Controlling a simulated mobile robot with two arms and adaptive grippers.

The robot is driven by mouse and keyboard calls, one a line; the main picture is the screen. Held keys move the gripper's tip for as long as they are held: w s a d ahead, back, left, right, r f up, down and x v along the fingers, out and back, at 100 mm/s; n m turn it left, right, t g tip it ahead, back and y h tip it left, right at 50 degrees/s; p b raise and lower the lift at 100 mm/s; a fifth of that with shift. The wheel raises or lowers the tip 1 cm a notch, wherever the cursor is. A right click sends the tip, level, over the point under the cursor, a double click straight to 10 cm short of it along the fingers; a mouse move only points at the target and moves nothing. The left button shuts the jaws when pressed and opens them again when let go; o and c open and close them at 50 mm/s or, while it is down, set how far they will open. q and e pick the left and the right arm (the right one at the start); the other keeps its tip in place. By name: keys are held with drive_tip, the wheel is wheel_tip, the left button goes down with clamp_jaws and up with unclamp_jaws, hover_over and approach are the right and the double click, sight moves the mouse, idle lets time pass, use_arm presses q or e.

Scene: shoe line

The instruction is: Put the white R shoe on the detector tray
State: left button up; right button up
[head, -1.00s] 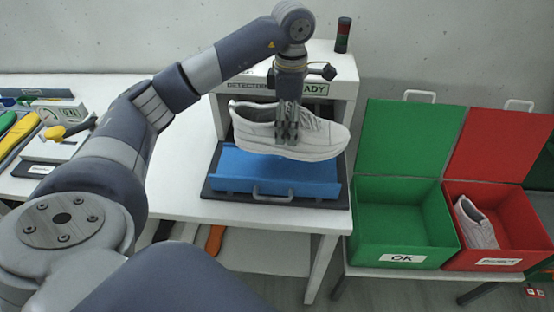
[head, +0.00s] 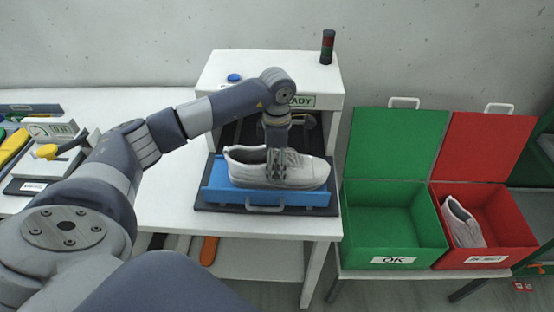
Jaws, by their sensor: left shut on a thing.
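A white shoe (head: 305,172) sits at the blue detector tray (head: 218,189), its toe to the right. Its sole appears to be on or just above the tray floor; I cannot tell which. My left gripper (head: 277,172) comes down from above and is shut on the shoe near its middle. The gripper hides part of the shoe's upper. I cannot read an R mark on the shoe. My right gripper is not in view.
The white detector housing (head: 268,75) stands behind the tray, with a signal lamp (head: 327,47) on top. An open green OK box (head: 378,232) and an open red box (head: 506,243) stand to the right. Another white shoe (head: 462,225) lies in the red box.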

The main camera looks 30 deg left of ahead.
use_arm(q)
drive_tip(key=shift+f, duration=0.2)
drive_tip(key=o, duration=1.3)
drive_tip(key=shift+r, duration=0.1)
drive_tip(key=shift+r, duration=0.45)
wheel_tip(320, 180, up, 11)
drive_tip(key=b, duration=0.3)
drive_tip(key=shift+r+b, duration=0.2)
drive_tip(key=shift+b, duration=0.1)
